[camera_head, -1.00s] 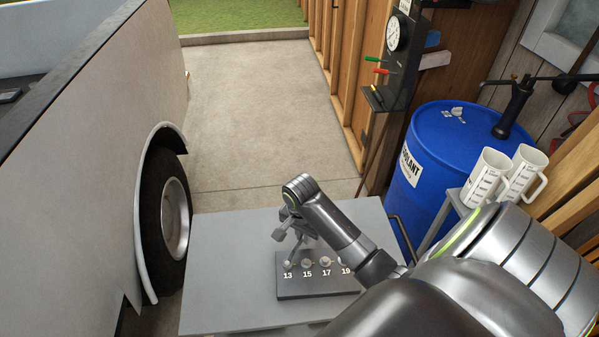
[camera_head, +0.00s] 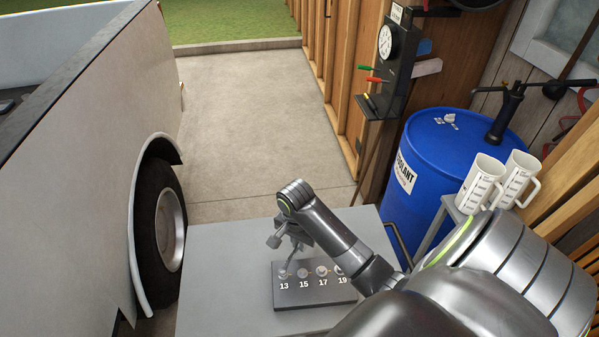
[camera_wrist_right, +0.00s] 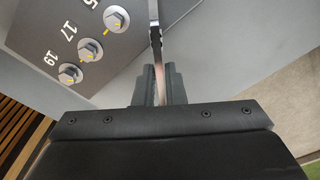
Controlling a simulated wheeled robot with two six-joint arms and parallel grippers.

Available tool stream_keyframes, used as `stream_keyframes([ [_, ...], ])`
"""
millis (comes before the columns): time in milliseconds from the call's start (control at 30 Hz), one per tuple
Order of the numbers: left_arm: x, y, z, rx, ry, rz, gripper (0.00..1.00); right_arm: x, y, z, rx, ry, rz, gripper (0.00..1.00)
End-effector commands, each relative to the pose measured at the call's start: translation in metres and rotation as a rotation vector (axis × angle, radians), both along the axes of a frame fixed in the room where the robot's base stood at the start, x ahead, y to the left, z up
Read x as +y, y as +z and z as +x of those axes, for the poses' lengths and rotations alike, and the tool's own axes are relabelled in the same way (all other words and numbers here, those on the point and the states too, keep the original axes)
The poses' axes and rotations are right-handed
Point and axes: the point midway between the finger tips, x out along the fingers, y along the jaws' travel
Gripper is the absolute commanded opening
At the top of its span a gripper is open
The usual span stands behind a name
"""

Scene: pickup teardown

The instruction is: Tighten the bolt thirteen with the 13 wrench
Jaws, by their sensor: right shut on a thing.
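The dark bolt board (camera_head: 315,294) lies on the grey table, with bolts labelled 13, 15, 17 and 19. Bolt thirteen (camera_head: 283,274) is at its left end, partly covered by the wrench. My right gripper (camera_head: 284,239) is above that end of the board. In the right wrist view its fingers (camera_wrist_right: 157,86) are shut on the slim metal wrench (camera_wrist_right: 155,30), which runs up out of the frame. The wrench's far end and bolt thirteen are outside that view. In the head view the wrench reaches down to bolt thirteen; whether it is seated I cannot tell. My left gripper is not in view.
The grey table top (camera_head: 225,275) is bare left of the board. A white vehicle with a wheel (camera_head: 168,230) stands at left. A blue coolant barrel (camera_head: 440,165) and two white jugs (camera_head: 482,184) stand at right. The concrete floor (camera_head: 250,120) behind is clear.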

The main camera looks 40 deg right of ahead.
Motion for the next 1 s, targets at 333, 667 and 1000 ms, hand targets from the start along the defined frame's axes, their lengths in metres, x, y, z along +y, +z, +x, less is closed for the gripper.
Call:
stream_keyframes([
  [333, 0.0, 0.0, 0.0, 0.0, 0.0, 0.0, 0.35, -0.001, 0.009, 0.001, -0.003, 0.0, -0.003, 0.0],
  [667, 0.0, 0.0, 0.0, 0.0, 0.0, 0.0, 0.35, -0.001, 0.029, 0.001, -0.006, 0.0, -0.004, 0.0],
  [1000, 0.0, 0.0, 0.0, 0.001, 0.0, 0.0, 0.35, -0.001, 0.049, 0.001, -0.004, 0.0, -0.004, 0.0],
])
